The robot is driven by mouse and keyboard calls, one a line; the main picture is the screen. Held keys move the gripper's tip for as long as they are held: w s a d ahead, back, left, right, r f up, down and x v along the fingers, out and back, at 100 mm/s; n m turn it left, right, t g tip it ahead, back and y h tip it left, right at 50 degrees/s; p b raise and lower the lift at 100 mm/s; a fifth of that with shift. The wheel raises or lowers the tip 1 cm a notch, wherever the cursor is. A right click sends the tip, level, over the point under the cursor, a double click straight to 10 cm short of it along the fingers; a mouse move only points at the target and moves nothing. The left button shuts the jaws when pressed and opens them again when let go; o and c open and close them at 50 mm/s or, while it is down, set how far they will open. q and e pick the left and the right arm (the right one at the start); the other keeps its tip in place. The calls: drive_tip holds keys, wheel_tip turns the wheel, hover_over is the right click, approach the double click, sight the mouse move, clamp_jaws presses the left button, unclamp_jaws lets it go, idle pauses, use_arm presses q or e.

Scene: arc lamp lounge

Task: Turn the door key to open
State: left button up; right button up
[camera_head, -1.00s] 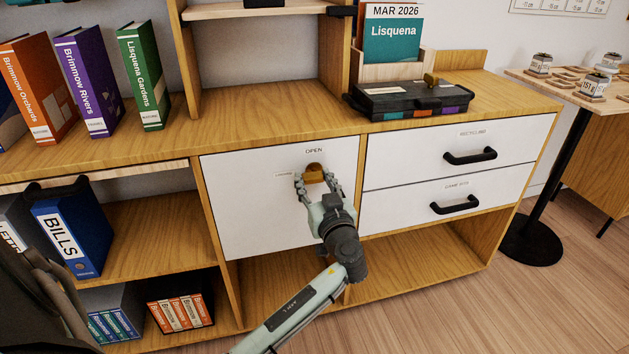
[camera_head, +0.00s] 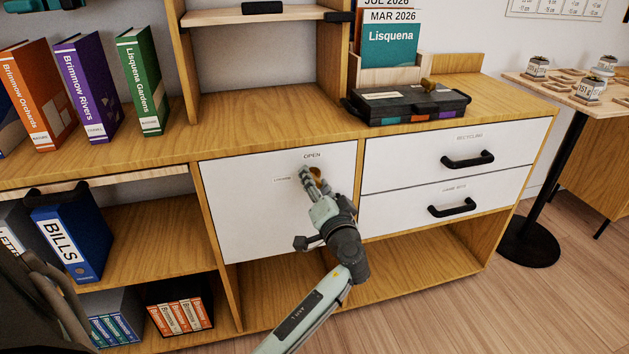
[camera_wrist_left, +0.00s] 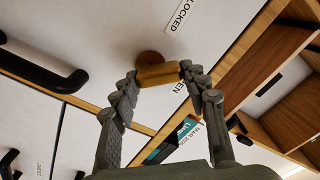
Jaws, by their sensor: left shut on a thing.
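The white door (camera_head: 245,215) of the low wooden cabinet sits flush in its frame. A brass key (camera_head: 317,174) sticks out of it near the top, below the label OPEN (camera_head: 312,156) and right of the label LOCKED (camera_head: 282,180). My left gripper (camera_head: 311,181) is shut on the key's head and partly hides it. In the left wrist view the key (camera_wrist_left: 158,75) lies between both fingertips, in front of a round brown plate (camera_wrist_left: 149,57). Its long side points roughly toward the OPEN label. My right gripper is not in view.
Two white drawers with black handles (camera_head: 468,159) are right of the door. A black case (camera_head: 410,104) and several binders (camera_head: 140,80) stand on the cabinet top. Open shelves (camera_head: 145,240) lie left and below. A small table (camera_head: 560,95) stands at the right.

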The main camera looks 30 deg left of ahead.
use_arm(q)
drive_tip(key=shift+w+r+m+p, duration=0.15)
drive_tip(key=shift+m+p, duration=0.2)
drive_tip(key=shift+m, duration=0.65)
drive_tip(key=m, duration=0.1)
drive_tip(key=m+p, duration=0.2)
drive_tip(key=m, duration=0.1)
drive_tip(key=shift+w+d, duration=0.15)
drive_tip(key=shift+d, duration=0.1)
drive_tip(key=shift+w+d+m+p, duration=0.1)
drive_tip(key=shift+m+p, duration=0.45)
drive_tip(key=shift+m, duration=0.85)
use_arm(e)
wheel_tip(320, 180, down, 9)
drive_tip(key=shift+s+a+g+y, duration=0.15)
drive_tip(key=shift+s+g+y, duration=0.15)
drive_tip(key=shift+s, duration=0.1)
use_arm(q)
drive_tip(key=o, duration=1.2)
drive_tip(key=shift+c, duration=0.2)
drive_tip(key=v, duration=0.7)
drive_tip(key=shift+d, duration=0.2)
